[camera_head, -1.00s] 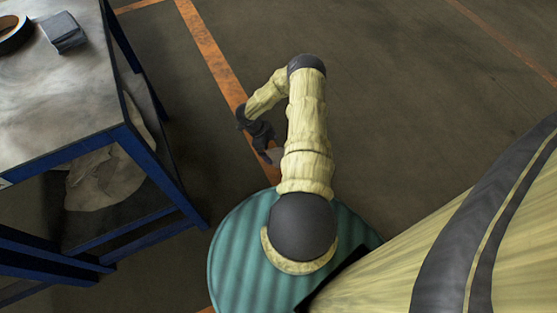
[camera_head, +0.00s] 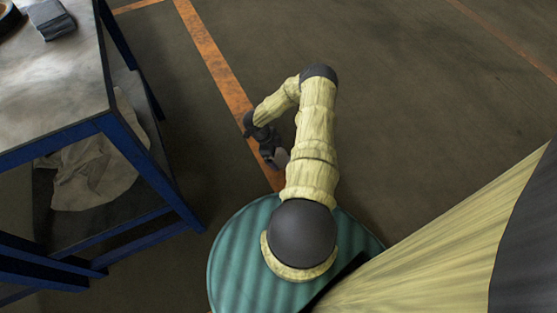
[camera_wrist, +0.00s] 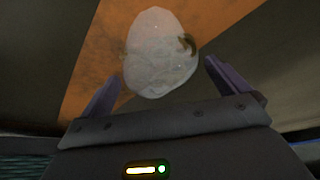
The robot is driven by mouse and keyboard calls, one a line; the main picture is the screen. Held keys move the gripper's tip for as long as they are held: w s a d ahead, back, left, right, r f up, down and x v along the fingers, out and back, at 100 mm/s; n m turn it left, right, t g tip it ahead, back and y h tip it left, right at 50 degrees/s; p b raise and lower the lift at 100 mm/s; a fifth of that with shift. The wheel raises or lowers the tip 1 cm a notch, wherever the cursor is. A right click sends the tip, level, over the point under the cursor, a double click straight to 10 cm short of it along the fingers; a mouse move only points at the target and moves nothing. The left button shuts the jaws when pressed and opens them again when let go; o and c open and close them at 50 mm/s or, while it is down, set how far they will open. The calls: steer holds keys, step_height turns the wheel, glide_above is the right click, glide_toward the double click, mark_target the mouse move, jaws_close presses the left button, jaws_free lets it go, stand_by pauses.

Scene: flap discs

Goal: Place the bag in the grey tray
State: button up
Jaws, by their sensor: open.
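In the wrist view, a pale, translucent, rounded thing (camera_wrist: 155,50) that looks like the bag shows just beyond and between the fingertips, with a small brownish mark at its right side. My gripper (camera_wrist: 163,72) is open, one finger to each side of it; no clear contact shows. In the head view my gripper (camera_head: 270,150) hangs low beside my forearm, above the orange floor stripe. A small pale patch (camera_head: 282,157) shows at its tip; I cannot tell whether it is the bag or a finger. I cannot make out a grey tray in either view.
A blue-framed table (camera_head: 60,85) stands at left, with a grey folded item (camera_head: 50,18) and a dark ring (camera_head: 8,17) on top. A crumpled pale cloth (camera_head: 95,175) lies on its lower shelf. Open floor (camera_head: 430,110) with orange stripes (camera_head: 215,60) spreads to the right.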

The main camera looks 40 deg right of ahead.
mark_target(277, 153)
stand_by(0.5)
steer(key=c, duration=1)
steer(key=shift+r, duration=0.15)
step_height(277, 153, up, 10)
steer(key=p, duration=0.7)
